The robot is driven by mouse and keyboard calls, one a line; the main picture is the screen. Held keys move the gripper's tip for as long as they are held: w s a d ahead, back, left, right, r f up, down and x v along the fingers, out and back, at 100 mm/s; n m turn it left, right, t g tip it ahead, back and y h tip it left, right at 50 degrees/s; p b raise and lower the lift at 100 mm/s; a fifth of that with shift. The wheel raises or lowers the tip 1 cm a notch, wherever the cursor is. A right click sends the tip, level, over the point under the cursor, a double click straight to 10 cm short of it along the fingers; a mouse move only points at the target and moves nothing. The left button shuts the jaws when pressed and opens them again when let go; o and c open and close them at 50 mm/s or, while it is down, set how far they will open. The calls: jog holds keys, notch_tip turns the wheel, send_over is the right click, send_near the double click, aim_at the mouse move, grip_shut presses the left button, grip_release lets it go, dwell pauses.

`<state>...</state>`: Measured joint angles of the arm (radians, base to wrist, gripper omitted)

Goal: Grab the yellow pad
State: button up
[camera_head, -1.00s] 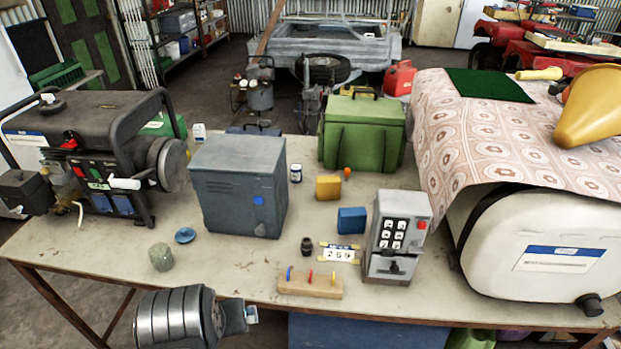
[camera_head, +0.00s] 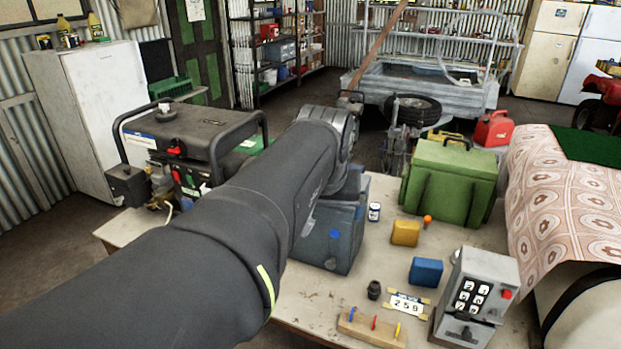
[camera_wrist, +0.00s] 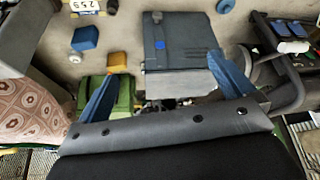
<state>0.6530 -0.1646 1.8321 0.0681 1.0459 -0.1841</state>
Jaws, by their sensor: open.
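The yellow pad (camera_head: 405,232) is a small block standing on the bench between the green case and the blue block. In the wrist view the yellow pad (camera_wrist: 118,60) is at upper left, just above the green case and outside the left finger. My gripper (camera_wrist: 162,66) is open, its two blue fingers apart, with nothing held between them. It is over the area of the dark grey cabinet, well clear of the pad. In the head view my arm crosses the picture and hides the fingers.
The dark grey cabinet (camera_head: 330,238) is partly behind my arm. The green case (camera_head: 450,178), blue block (camera_head: 426,271), small jar (camera_head: 374,212), orange knob (camera_head: 427,221) and keypad box (camera_head: 480,296) surround the pad. A generator (camera_head: 190,140) is at left. Bare bench shows around the pad.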

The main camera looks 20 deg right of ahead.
jog(key=w+d+f, duration=0.1)
jog(key=w+d, duration=0.3)
jog(key=d, duration=0.4)
jog(key=w+d+f, duration=0.1)
jog(key=w+d, duration=0.3)
jog(key=d, duration=0.4)
jog(key=m, duration=0.1)
send_over(406, 232)
jog(key=s+a, duration=0.2)
jog(key=s, duration=0.2)
notch_tip(406, 232, down, 13)
jog(key=shift+g, duration=0.4)
jog(key=x, duration=1.1)
jog(key=shift+w+d+r, duration=0.1)
jog(key=shift+w, duration=0.05)
jog(key=shift+x, duration=2.95)
jog(key=shift+a, duration=0.25)
jog(key=c, duration=1)
